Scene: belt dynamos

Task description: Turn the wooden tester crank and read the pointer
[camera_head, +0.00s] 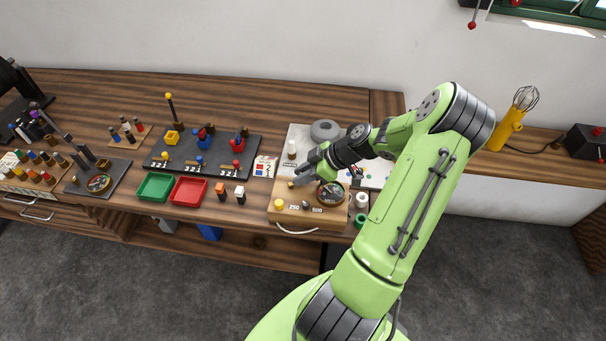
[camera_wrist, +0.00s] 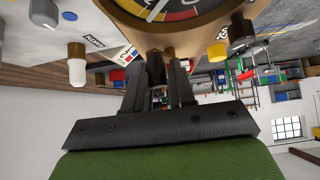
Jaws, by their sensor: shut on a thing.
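The tester is a pale wooden box (camera_head: 285,214) on the bench, marked 250 and 500. A round dial (camera_head: 331,193) with coloured bands is set in its top, partly behind my arm. The dial (camera_wrist: 165,9) also shows at the top edge of the wrist view, where part of a pointer is visible. My gripper (camera_head: 299,179) is low over the tester, left of the dial. In the wrist view my gripper (camera_wrist: 158,68) has its fingers shut at the tan wood by the dial, on what looks like the crank. The held part is mostly hidden.
A grey round piece (camera_head: 325,130) lies behind. Green (camera_head: 155,187) and red (camera_head: 189,191) trays sit left. A white roll (camera_head: 362,200) stands right, close to my arm.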

